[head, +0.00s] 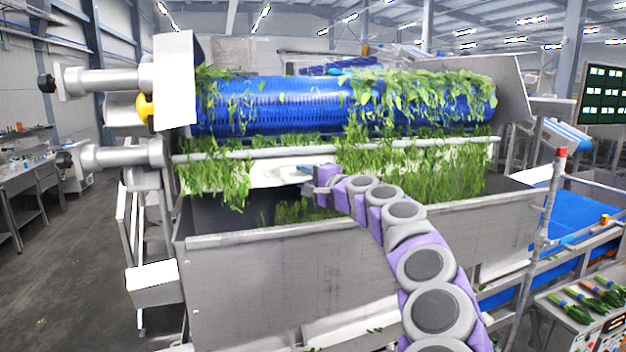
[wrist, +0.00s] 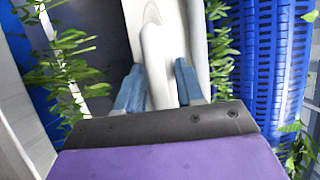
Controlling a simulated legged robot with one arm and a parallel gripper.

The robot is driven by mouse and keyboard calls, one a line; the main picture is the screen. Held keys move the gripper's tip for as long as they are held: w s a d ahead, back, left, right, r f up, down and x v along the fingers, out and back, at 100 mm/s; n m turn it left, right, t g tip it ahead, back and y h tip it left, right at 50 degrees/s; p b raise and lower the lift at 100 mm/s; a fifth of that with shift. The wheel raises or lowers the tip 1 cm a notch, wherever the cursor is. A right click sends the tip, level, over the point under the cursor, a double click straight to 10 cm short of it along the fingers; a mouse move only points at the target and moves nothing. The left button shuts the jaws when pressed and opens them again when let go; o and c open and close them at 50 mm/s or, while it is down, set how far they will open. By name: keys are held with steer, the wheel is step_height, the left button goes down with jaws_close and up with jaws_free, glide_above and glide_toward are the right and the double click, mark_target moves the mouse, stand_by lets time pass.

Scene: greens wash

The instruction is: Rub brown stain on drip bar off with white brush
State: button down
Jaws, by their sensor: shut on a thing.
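The drip bar (head: 300,151) is a long pale bar running across below the blue drum in the head view. In the wrist view it appears as a pale upright strip (wrist: 199,45) just right of the brush. My gripper (head: 306,172) is in front of and slightly below the bar's left-middle part. Its two blue fingers (wrist: 158,88) are shut around the white handle of the brush (wrist: 157,55). The brush's bristles are not clearly visible, and I cannot tell whether it touches the bar. I see no brown stain in either view; greens and my arm cover parts of the bar.
Leafy greens (head: 425,165) hang over the blue drum (head: 290,105) and the bar. A deep steel trough (head: 260,275) lies below, its front rim under my arm. A blue conveyor (head: 585,225) stands to the right. Open floor (head: 60,290) lies to the left.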

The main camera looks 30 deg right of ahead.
steer(key=w+a, duration=0.1)
steer(key=a, duration=0.5)
steer(key=w+a+b, duration=0.1)
steer(key=a, duration=0.3)
steer(key=shift+w, duration=0.3)
stand_by(0.6)
steer(key=shift+s+a, duration=0.25)
steer(key=shift+s, duration=0.7)
steer(key=shift+s+a, duration=0.25)
steer(key=shift+s, duration=0.75)
steer(key=shift+s+a, duration=0.25)
steer(key=shift+s, duration=0.7)
steer(key=s, duration=0.1)
steer(key=s+a, duration=0.1)
steer(key=s, duration=0.1)
steer(key=shift+b, duration=0.4)
steer(key=shift+w+d, duration=0.1)
steer(key=shift+w, duration=0.05)
